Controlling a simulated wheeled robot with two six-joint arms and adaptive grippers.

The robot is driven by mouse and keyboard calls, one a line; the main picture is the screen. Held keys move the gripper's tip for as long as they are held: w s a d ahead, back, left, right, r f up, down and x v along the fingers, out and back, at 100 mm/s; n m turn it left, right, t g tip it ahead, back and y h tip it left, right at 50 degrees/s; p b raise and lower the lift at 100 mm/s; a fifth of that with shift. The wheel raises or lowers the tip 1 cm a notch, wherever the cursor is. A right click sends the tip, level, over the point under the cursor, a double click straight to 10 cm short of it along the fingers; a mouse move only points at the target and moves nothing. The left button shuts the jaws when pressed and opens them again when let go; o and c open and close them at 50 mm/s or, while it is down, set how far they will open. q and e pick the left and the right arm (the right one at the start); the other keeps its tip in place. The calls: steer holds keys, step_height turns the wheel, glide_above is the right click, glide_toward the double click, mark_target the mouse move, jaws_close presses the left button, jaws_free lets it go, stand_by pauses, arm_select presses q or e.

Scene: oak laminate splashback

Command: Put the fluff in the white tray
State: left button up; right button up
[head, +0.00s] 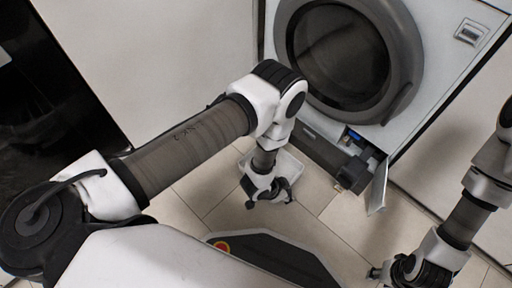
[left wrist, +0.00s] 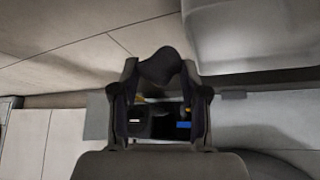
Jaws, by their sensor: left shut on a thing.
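My left gripper (head: 270,197) is low over the floor, at the near side of the white tray (head: 291,163) in the head view, and partly covers it. In the left wrist view the left gripper (left wrist: 160,72) is shut on a dark grey lump, the fluff (left wrist: 160,65), held between its fingertips. The white tray (left wrist: 250,38) shows at the upper right there, beside the fluff; I cannot tell the height between them. I cannot make out the fluff in the head view. My right gripper (head: 392,271) is at the lower right, away from the tray; its fingers are unclear.
A washing machine with a round door (head: 347,52) stands behind. Its low hatch is open, with a flap (head: 378,188) sticking out and a dark filter part (head: 351,172) showing. The tiled floor (head: 335,225) is clear between the grippers.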

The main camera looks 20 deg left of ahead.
arm_select(q)
steer(key=w+a+b, duration=0.2)
steer(key=w+a, duration=0.1)
steer(key=w+a+f+b, duration=0.1)
steer(key=w+a+b, duration=0.1)
steer(key=w+a, duration=0.1)
steer(key=w+a+b, duration=0.2)
steer(key=w+a, duration=0.1)
steer(key=w, duration=0.1)
steer(key=shift+w+a+f, duration=0.15)
steer(key=shift+a+f, duration=0.2)
step_height(320, 180, down, 4)
steer(key=b, duration=0.3)
steer(key=shift+d+r, duration=0.1)
steer(key=shift+r, duration=0.35)
steer(key=shift+c, duration=0.3)
steer(key=shift+f, duration=0.2)
steer(key=o, duration=0.8)
